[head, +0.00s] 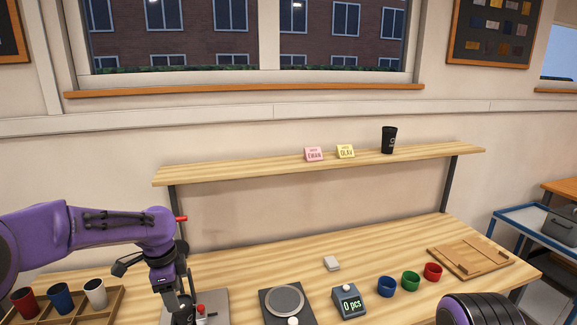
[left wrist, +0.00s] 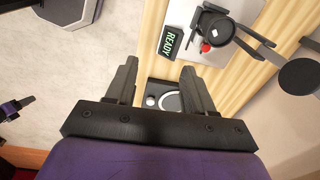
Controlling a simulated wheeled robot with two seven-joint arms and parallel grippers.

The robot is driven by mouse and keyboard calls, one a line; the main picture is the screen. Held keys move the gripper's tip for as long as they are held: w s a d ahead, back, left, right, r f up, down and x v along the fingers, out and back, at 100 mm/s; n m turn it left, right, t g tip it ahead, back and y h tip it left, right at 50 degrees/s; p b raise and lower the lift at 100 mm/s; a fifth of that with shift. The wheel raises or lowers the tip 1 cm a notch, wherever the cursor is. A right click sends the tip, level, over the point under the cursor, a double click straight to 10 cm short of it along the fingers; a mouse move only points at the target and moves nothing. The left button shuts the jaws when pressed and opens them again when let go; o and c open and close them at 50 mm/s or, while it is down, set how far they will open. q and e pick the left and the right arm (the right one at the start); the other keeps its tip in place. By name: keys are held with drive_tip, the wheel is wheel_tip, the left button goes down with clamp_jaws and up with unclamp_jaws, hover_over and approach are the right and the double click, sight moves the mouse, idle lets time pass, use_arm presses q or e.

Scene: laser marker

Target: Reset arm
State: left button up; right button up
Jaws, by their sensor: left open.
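My left arm comes in from the left in the head view, with its gripper (head: 184,308) pointing down over the front of the table. In the left wrist view the two black fingers of this gripper (left wrist: 157,88) stand apart with nothing between them. A grey plate with a red knob (head: 202,309) lies beside and partly behind the gripper. The left wrist view shows a panel reading READY (left wrist: 170,42), and beside it a red button (left wrist: 206,47). Only a purple and black part of my right arm shows at the bottom right of the head view; its gripper is out of frame.
A wooden tray (head: 470,259) lies at the right. The back middle is mostly clear.

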use_arm(q)
drive_tip(key=w+d+f+n+t+h, duration=0.1)
drive_tip(key=w+d+f+n+t, duration=0.3)
drive_tip(key=n, duration=0.4)
drive_tip(key=s+a+f+n+t+y+b, duration=0.1)
drive_tip(key=s+f+n+t+b, duration=0.3)
drive_tip(key=f, duration=0.6)
drive_tip(key=s+a+f+n+g+y+b, duration=0.1)
drive_tip(key=s+f+n+b, duration=0.1)
drive_tip(key=s+f+n, duration=0.6)
drive_tip(key=s+a+f+g+y+b, duration=0.1)
drive_tip(key=s+f+b, duration=0.3)
drive_tip(key=s+f, duration=0.6)
drive_tip(key=s+a+f+n+g+y+b, duration=0.1)
drive_tip(key=s+a+f+g+b, duration=0.2)
drive_tip(key=s+f, duration=0.7)
drive_tip(key=s, duration=0.8)
drive_tip(key=shift+a+y+b, duration=0.2)
drive_tip(key=shift+y+b, duration=0.1)
drive_tip(key=shift+b, duration=0.05)
use_arm(e)
wheel_tip(320, 180, down, 14)
drive_tip(key=shift+w, duration=0.4)
